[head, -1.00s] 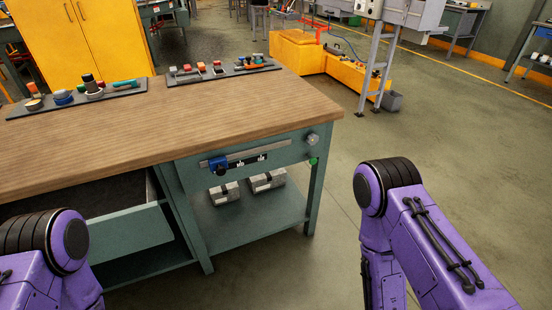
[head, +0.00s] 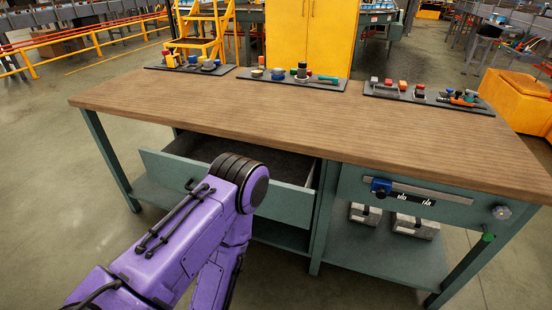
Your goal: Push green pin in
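The green pin (head: 488,237) is a small green knob at the right end of the workbench (head: 300,112), on the green-grey frame just below the round grey knob (head: 501,212). It is too small to tell how far it sticks out. My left arm reaches up from the bottom left, in front of the open drawer and well to the left of the pin. Its gripper is out of view. My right arm and gripper are out of view. Nothing of mine touches the pin.
The drawer (head: 222,191) is pulled open. A blue slider (head: 381,187) sits on a metal rail (head: 430,191) on the bench front. Two grey blocks (head: 418,226) lie on the lower shelf. Small fittings stand on dark strips along the back. Most of the wooden top is clear.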

